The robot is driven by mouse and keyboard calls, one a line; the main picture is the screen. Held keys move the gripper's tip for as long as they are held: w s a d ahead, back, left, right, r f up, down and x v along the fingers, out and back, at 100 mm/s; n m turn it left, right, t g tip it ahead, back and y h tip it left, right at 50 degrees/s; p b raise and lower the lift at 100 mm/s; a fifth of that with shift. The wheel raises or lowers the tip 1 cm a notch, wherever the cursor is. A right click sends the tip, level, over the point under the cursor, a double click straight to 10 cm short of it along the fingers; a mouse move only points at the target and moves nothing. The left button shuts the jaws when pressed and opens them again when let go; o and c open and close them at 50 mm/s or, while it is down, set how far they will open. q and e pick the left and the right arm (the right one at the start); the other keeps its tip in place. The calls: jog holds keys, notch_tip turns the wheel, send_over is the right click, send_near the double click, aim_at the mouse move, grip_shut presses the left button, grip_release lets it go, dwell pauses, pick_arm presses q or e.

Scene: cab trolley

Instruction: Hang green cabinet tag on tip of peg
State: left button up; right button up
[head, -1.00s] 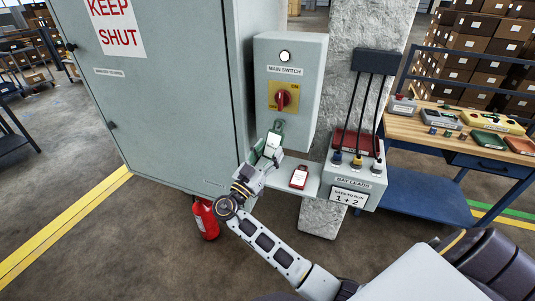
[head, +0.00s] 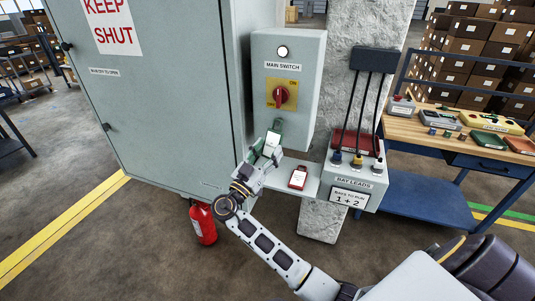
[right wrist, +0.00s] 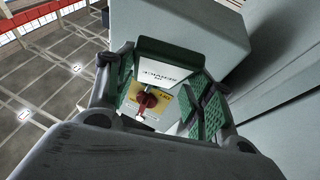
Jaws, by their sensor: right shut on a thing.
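My right gripper (head: 264,156) is shut on the green cabinet tag (head: 272,143), which has a white label, in front of the lower part of the main switch box. In the right wrist view the tag (right wrist: 168,63) stands between the green-padded fingers of my right gripper (right wrist: 160,95). The main switch (right wrist: 148,100) shows behind it, with a red handle on a yellow plate. It also shows in the head view (head: 281,96), above the tag. I cannot make out the peg in either view. My left gripper is not in view.
A red tag (head: 298,178) lies on the small shelf (head: 308,186) right of my gripper. The grey cabinet (head: 165,110) stands to the left. The bay leads box (head: 350,178) and a workbench (head: 455,140) are to the right. A fire extinguisher (head: 203,223) stands below.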

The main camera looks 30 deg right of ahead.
dwell(0.9)
jog(key=o, duration=1.1)
jog(key=shift+a+f, duration=0.1)
jog(key=shift+f, duration=0.05)
jog(key=v, duration=1.1)
jog(key=shift+s+a, duration=0.2)
jog(key=shift+a, duration=0.1)
jog(key=shift+d+f, duration=0.1)
jog(key=shift+f, duration=0.05)
